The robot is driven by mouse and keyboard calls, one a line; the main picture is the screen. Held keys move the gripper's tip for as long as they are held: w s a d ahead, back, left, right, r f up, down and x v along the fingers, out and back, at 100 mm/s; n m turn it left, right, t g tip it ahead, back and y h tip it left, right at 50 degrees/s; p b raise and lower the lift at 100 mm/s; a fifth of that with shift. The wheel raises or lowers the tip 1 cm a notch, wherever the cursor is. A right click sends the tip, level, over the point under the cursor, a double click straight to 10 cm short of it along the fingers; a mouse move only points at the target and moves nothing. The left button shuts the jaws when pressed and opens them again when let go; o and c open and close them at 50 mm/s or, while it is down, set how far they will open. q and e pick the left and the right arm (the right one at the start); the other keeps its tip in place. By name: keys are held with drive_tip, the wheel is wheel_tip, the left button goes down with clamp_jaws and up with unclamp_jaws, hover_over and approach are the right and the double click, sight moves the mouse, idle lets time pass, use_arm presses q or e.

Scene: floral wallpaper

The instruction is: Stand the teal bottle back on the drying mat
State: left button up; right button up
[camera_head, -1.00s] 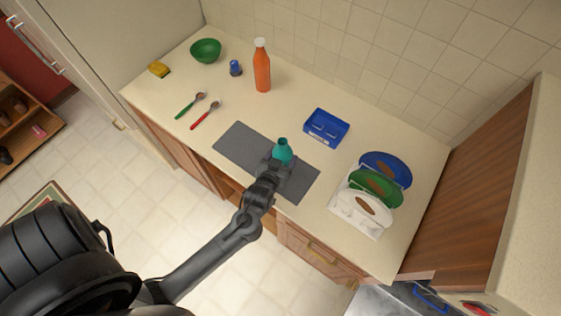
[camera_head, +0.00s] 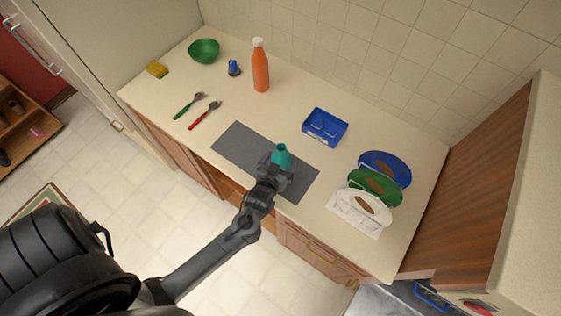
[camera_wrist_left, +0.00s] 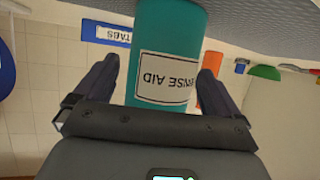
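The teal bottle (camera_head: 281,156) is upright over the grey drying mat (camera_head: 241,146), in its right half. Its lower part is hidden behind my left gripper (camera_head: 274,168) in the head view. In the left wrist view, which is upside down, the bottle (camera_wrist_left: 170,35) shows a "RINSE AID" label and its base is close to the mat (camera_wrist_left: 260,15). My left gripper (camera_wrist_left: 162,75) has its fingers apart on both sides of the bottle. A gap shows at the left finger; the right finger is very close to the bottle. My right gripper is not in view.
An orange bottle (camera_head: 260,66), a green bowl (camera_head: 204,51), a sponge (camera_head: 157,69), a blue-capped item (camera_head: 234,68) and utensils (camera_head: 205,116) are farther left. The mat's left half is clear.

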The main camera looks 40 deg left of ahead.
use_arm(q)
drive_tip(key=shift+r, duration=0.2)
drive_tip(key=s+d+r+m+g+h, duration=0.2)
drive_tip(key=s+d+r+m+g, duration=0.1)
drive_tip(key=s, duration=0.7)
drive_tip(key=s+d+r+m+g+h, duration=0.3)
drive_tip(key=s+d+r+g, duration=0.1)
drive_tip(key=s, duration=0.5)
drive_tip(key=shift+s+d+r+g, duration=0.2)
drive_tip(key=shift+s+r+g, duration=0.25)
drive_tip(key=shift+g, duration=0.55)
drive_tip(key=shift+w+r, duration=0.1)
